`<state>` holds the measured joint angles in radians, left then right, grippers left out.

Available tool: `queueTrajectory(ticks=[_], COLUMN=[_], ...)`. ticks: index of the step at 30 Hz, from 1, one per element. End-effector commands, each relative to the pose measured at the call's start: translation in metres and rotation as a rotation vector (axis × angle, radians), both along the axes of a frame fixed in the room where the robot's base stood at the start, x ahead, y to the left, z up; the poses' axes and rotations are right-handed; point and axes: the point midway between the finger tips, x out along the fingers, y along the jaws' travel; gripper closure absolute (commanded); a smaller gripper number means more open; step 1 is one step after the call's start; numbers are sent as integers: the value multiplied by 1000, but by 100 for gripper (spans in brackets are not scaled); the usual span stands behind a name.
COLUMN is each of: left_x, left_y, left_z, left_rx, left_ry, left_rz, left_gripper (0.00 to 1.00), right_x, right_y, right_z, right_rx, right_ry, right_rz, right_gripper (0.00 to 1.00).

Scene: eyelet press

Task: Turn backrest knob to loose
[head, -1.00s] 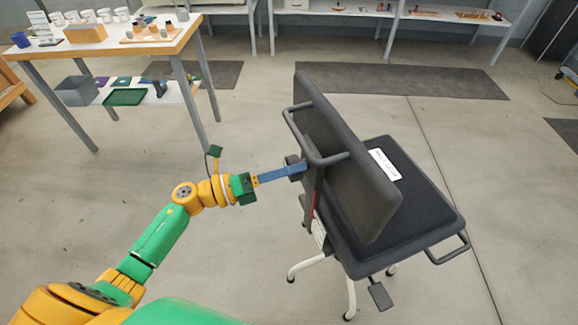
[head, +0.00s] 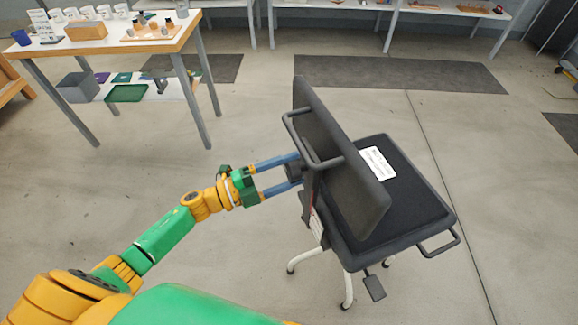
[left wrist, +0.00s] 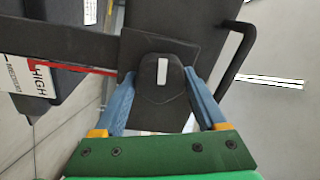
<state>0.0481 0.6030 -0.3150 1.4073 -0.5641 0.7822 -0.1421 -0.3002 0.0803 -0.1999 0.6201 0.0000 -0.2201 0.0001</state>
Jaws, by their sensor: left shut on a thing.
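The backrest knob (left wrist: 160,88) is a dark knob with a white mark, on the back of the office chair. In the left wrist view the mark stands upright in the picture. My left gripper (head: 296,170) is shut on the knob, with one blue finger on each side of it. The knob also shows, partly covered by the fingers, in the head view (head: 292,172). The chair's backrest (head: 340,150) leans over the black seat (head: 412,200). My right gripper is not in view.
A label reading HIGH (left wrist: 38,80) and a red strip (left wrist: 88,68) are beside the knob. A table (head: 105,45) with cups stands at the back left. The floor left of the chair is clear.

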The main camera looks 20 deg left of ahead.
Motion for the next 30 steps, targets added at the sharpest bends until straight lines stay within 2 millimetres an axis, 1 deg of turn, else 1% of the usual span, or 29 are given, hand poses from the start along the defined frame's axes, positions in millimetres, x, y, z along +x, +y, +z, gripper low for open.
queueTrajectory(ticks=[1,3,15,30], left_x=[1,1,1,1], left_y=[0,0,0,0], left_z=[3,3,3,2], left_rx=[-23,-57,-193,-226], left_ry=[26,69,235,275], left_rz=[1,0,0,0], left_gripper=[82,82,82,82], right_x=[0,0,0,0], right_y=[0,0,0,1], right_z=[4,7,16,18], right_rx=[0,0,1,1], right_ry=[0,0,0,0], right_rz=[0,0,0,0], right_gripper=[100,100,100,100])
